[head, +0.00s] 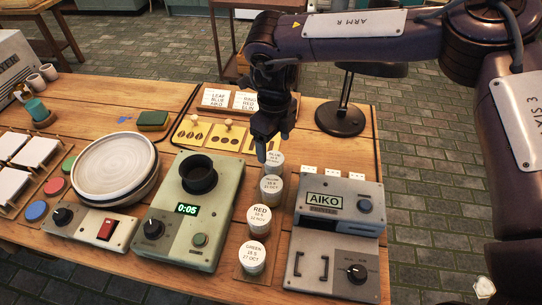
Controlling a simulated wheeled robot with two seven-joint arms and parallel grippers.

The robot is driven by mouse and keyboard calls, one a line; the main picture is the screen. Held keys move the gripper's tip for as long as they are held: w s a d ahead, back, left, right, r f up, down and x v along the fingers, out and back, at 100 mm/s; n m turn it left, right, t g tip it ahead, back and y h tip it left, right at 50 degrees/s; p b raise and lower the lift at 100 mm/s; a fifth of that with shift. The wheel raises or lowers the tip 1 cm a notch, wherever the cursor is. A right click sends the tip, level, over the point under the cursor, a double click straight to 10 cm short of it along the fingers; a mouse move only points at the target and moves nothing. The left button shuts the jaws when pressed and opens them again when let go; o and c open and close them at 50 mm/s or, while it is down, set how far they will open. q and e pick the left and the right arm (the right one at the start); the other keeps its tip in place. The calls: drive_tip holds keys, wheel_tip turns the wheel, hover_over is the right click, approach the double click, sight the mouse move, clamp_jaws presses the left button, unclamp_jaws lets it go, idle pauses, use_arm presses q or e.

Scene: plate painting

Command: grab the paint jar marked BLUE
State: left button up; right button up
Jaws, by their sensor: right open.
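The paint jar marked BLUE (275,158) is the farthest of a row of white-lidded jars on the wooden table. The jar behind the RED one (271,186) has a label too small to read surely. The jar marked RED (259,218) and the jar marked GREEN (252,256) stand nearer. My right gripper (268,150) points down at the BLUE jar, its fingertips close above or beside the lid. It is open; whether it touches the jar I cannot tell. My left gripper is not in view.
Right of the jars is a grey device labelled AIKO (345,201). Left is a green device with a 0:05 display (188,235). Stacked plates (112,165) sit farther left. A round black stand (340,120) is behind, and label cards (214,98) stand at the back.

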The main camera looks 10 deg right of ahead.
sight(274, 158)
drive_tip(key=shift+s+f, duration=0.25)
drive_tip(key=shift+f, duration=0.65)
drive_tip(key=f, duration=0.2)
drive_tip(key=f+p, duration=0.1)
drive_tip(key=f, duration=0.1)
drive_tip(key=shift+w+f, duration=0.2)
drive_tip(key=shift+f, duration=0.05)
drive_tip(key=c, duration=0.7)
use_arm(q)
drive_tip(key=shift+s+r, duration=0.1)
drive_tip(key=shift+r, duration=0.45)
use_arm(e)
drive_tip(key=c, duration=0.4)
